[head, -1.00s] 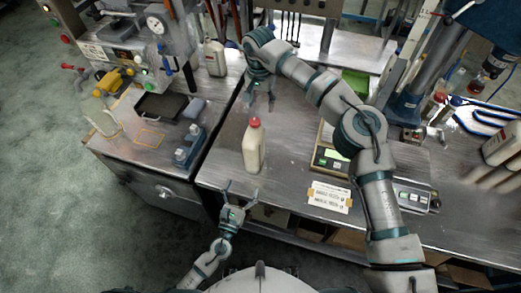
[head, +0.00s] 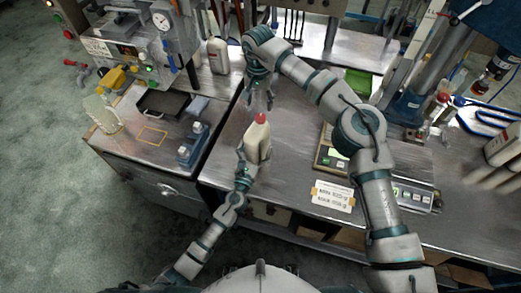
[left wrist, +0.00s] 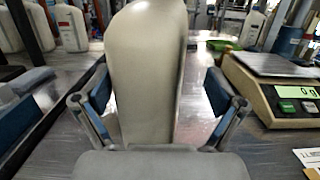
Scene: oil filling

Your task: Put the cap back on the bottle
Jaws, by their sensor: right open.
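A cream bottle (head: 256,142) stands upright on the metal bench, and a red cap (head: 261,118) shows on its top. My left gripper (head: 249,158) is low at the bottle's near side. In the left wrist view the bottle (left wrist: 147,70) rises between the fingers of my left gripper (left wrist: 158,98), which are spread, with a gap at the right finger. The bottle's top is cut off there. My right gripper (head: 260,101) points down with its fingers apart and empty, just beyond the cap in the head view.
A scale (head: 332,150) with a lit display stands right of the bottle, also in the left wrist view (left wrist: 280,92). A paper label (head: 332,196) lies at the bench front. Another bottle (head: 217,55) stands behind. A lower table with a black tray (head: 165,103) is at left.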

